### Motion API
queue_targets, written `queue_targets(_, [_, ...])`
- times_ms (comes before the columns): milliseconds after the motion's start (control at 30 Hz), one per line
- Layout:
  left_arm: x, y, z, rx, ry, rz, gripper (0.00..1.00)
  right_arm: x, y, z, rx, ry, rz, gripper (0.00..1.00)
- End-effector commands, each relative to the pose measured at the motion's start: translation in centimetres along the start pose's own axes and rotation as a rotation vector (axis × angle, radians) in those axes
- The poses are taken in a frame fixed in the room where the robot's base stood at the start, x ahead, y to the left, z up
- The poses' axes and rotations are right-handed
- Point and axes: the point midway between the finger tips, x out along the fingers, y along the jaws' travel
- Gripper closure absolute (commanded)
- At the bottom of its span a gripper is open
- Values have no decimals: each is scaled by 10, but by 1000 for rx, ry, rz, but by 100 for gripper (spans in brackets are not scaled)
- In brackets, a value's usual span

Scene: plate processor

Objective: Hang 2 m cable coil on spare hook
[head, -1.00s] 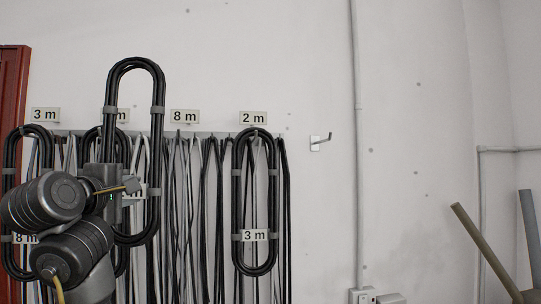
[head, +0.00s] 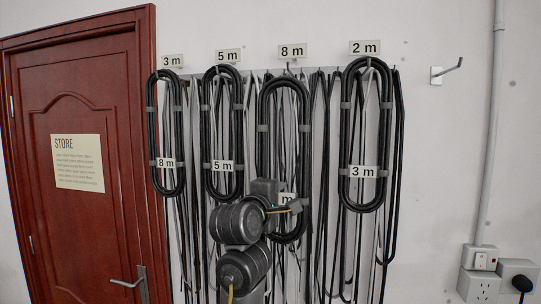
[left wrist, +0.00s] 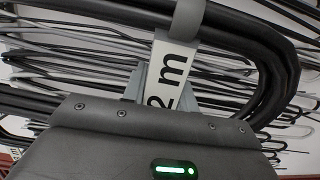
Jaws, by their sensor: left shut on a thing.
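The 2 m cable coil (head: 263,150) is a long black loop with grey ties, upright in front of the wall below the 8 m sign. My left gripper (head: 286,205) is shut on its lower part, at the tag. In the left wrist view the tag (left wrist: 172,80) reads 2 m and black cable (left wrist: 265,60) arches over it. Whether the coil's top touches the hook behind it, I cannot tell. The spare hook (head: 446,71) is bare, on the wall right of the 2 m sign (head: 365,47). My right gripper is not in view.
A coil tagged 3 m (head: 347,130) hangs under the 2 m sign, between my coil and the spare hook. Coils tagged 5 m (head: 207,125) and 8 m (head: 152,125) hang left. Loose cables hang behind. A conduit (head: 492,130) and sockets (head: 480,285) are at right.

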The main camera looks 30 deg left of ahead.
Motion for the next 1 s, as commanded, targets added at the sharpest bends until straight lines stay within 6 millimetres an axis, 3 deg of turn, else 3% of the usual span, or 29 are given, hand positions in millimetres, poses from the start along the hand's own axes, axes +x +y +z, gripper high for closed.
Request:
queue_targets(33, [1,-28,8,1,-7,-4,100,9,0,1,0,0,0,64])
queue_targets(100, [1,-51,15,0,-13,-2,100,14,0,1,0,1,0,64])
queue_targets(667, [-18,-187,58,0,-68,-2,100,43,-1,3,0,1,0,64])
queue_targets(867, [-48,-269,80,-2,-104,-6,100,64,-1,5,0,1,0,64])
queue_targets(1000, [-82,-331,97,-2,-133,-6,100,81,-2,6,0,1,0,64])
